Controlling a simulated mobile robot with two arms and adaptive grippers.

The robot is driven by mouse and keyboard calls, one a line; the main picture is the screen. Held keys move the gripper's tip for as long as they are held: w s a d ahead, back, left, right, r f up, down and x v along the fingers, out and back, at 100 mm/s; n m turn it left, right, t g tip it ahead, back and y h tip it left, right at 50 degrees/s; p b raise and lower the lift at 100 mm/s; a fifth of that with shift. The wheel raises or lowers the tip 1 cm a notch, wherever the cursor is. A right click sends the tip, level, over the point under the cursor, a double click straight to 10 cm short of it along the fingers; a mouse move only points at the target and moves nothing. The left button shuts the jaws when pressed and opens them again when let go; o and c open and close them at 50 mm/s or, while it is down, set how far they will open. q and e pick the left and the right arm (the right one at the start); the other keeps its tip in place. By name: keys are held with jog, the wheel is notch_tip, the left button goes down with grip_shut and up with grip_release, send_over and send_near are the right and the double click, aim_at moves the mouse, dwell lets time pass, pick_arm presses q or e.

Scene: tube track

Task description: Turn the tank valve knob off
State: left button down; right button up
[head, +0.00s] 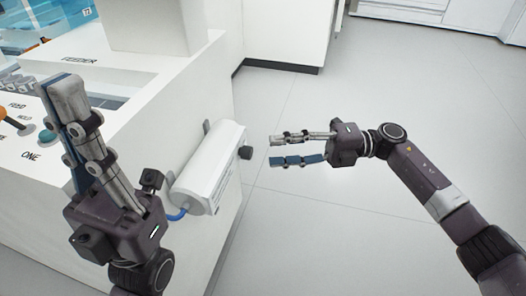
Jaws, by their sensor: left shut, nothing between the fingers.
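A white tank (208,172) is mounted on the side of the white machine in the head view. A small dark valve knob (245,152) sticks out from its right side. My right gripper (273,151) is open and empty, just right of the knob, with its fingertips pointing left at it. The knob appears to be outside the fingers, with a small gap in the picture. I cannot tell the knob's turn position. My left gripper (56,86) is shut and empty, pointing up in front of the machine's panel at the left.
The white machine (165,110) fills the left side, with a FEEDER label, buttons and an orange-topped knob (9,116) on its panel. A blue hose (177,215) shows at the tank's lower end. Grey floor (320,230) is open on the right; white cabinets stand behind.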

jog(key=d, duration=0.6)
jog(key=shift+w+d, duration=0.25)
jog(key=shift+d, duration=0.05)
